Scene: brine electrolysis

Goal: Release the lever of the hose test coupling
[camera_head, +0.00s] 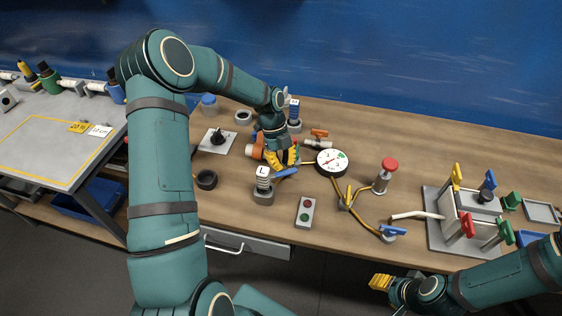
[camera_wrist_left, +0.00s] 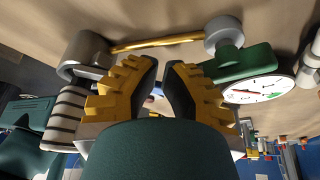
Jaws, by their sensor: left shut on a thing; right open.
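My left gripper (camera_head: 284,160) is over the middle of the bench, pointing down, with its yellow ribbed fingers between an orange-and-white fitting and the round gauge. In the left wrist view its fingers (camera_wrist_left: 160,92) are close together on a small part, mostly hidden between them; I take it to be the coupling's lever. The coupling's body is largely hidden by the gripper. A blue lever (camera_head: 286,173) shows just below the fingers, beside the post marked L (camera_head: 263,182). My right gripper (camera_head: 381,283) is open and empty in front of the bench edge.
The round gauge (camera_head: 332,162) stands close right of the left gripper; it also shows in the left wrist view (camera_wrist_left: 257,89). A red-topped post (camera_head: 385,174), a button box (camera_head: 305,212) and a yellow hose (camera_head: 364,221) lie further right or nearer. A blue wall backs the bench.

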